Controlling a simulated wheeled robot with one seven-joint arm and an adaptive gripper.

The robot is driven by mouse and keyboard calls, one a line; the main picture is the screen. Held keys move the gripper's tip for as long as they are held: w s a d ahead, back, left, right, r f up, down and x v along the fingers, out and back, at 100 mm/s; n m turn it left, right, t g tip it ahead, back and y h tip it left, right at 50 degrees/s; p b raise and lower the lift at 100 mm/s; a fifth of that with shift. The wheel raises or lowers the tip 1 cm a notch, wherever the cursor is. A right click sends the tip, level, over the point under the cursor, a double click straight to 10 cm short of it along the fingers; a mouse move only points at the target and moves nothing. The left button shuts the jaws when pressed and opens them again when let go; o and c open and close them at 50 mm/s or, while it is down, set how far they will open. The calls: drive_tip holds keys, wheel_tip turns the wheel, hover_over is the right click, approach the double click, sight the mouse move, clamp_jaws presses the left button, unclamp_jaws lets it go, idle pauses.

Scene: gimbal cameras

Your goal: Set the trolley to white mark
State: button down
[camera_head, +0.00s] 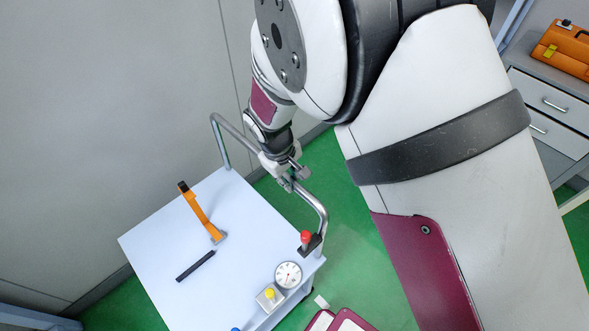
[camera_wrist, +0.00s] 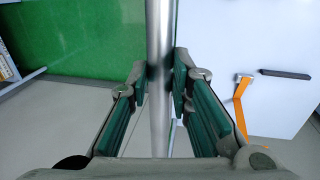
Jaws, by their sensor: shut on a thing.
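The trolley (camera_head: 150,243) has a pale flat top and a bent metal handle (camera_head: 317,208) along its far right side. My gripper (camera_head: 287,180) is shut on the middle of the handle bar. In the wrist view, the metal bar (camera_wrist: 160,35) runs between the two fingers (camera_wrist: 159,82), with the pale trolley top (camera_wrist: 270,35) to its right. A small whitish patch (camera_head: 321,301) shows on the green floor near the trolley's lower right corner; I cannot tell whether it is the white mark.
On the trolley lie an orange-handled tool (camera_head: 201,212), a black bar (camera_head: 195,266), a dial gauge (camera_head: 288,275) and a yellow-button box (camera_head: 269,297). A grey wall (camera_head: 100,110) stands close behind. Green floor (camera_head: 345,245) is open right of the trolley. A drawer cabinet (camera_head: 545,105) carries an orange case (camera_head: 566,50).

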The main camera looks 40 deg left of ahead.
drive_tip(key=shift+s, duration=0.3)
drive_tip(key=c, duration=1.4)
unclamp_jaws()
drive_tip(key=shift+c, duration=0.2)
drive_tip(key=shift+a+r, duration=0.1)
drive_tip(key=shift+r, duration=0.4)
wheel_tip(320, 180, up, 11)
drive_tip(key=s, duration=0.2)
drive_tip(key=shift+s+a+f, duration=0.1)
